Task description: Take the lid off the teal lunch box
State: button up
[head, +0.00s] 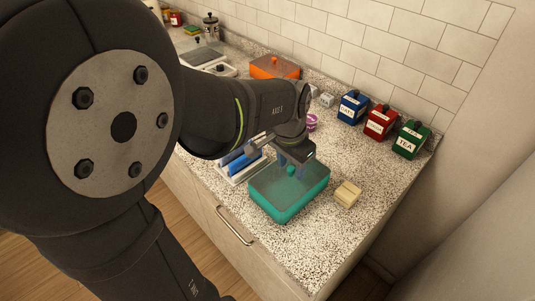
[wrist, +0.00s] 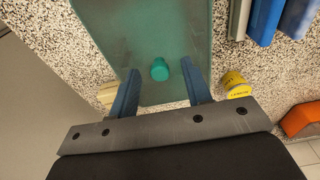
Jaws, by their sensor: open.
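The teal lunch box (head: 283,209) stands on the speckled counter with its translucent lid (head: 268,186) on it. A round teal knob (head: 291,170) sits on the lid. In the wrist view, the lid (wrist: 150,30) runs up from the jaws and the knob (wrist: 160,70) shows just ahead of and between the fingertips. My gripper (head: 289,168) is open above the lid, with one blue finger on each side of the knob. In the wrist view, my gripper (wrist: 160,80) holds nothing. I cannot tell whether the fingers touch the lid.
A cream block (head: 347,193) lies right of the box. A white rack with blue items (head: 240,163) is left of it. Blue, red and green tins (head: 411,139) line the wall; an orange box (head: 274,67) stands behind. The front right counter is clear.

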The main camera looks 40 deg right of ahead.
grip_shut()
jog(key=shift+r, duration=0.1)
